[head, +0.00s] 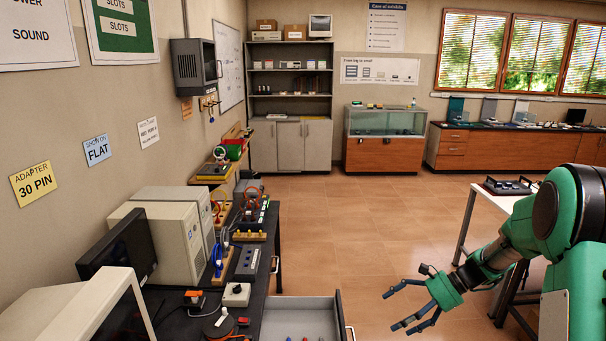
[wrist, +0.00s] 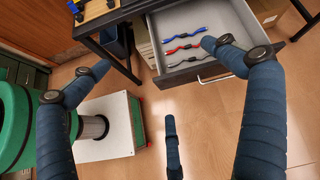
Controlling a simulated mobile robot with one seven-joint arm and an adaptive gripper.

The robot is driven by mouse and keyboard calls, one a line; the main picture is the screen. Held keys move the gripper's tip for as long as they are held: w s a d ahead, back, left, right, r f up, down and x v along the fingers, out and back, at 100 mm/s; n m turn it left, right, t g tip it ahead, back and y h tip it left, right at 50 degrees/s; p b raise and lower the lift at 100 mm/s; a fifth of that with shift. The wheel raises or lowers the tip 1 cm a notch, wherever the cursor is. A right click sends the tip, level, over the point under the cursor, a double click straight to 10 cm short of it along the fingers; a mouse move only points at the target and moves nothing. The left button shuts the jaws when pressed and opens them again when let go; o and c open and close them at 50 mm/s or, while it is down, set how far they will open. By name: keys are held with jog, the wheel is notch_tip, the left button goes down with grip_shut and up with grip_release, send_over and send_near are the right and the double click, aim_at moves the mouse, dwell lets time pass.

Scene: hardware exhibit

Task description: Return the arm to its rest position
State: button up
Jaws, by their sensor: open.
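My green arm comes in from the right of the head view, bent, with its dark gripper (head: 397,308) hanging over the open floor right of the pulled-out drawer (head: 318,301). The gripper's fingers are spread, and nothing is between them. The wrist view also shows my gripper (wrist: 152,60) open and empty, with its dark blue fingers apart. In that view the drawer (wrist: 243,22) stands open beyond the fingers.
The dark workbench (head: 180,326) on the left carries computers, adapters and cables. A white table (head: 494,197) with a dark device (head: 508,186) stands right, close to my arm. A glass-topped cabinet (head: 385,122) and shelves stand at the back. The tiled floor between is clear.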

jog(key=s+a+r+n+t+h, duration=0.1)
jog(key=s+a+r+n+h, duration=0.35)
jog(key=s+r, duration=0.65)
jog(key=s+a+r+n+t+h, duration=0.1)
jog(key=s+a+r+n+h, duration=0.3)
jog(key=s+r, duration=0.65)
jog(key=s+d+r+n+t+h, duration=0.1)
jog(key=s+n+t, duration=0.2)
jog(key=s, duration=0.8)
jog(key=shift+s+d+n+t, duration=0.3)
jog(key=shift+d+n, duration=0.1)
jog(key=shift+n, duration=0.35)
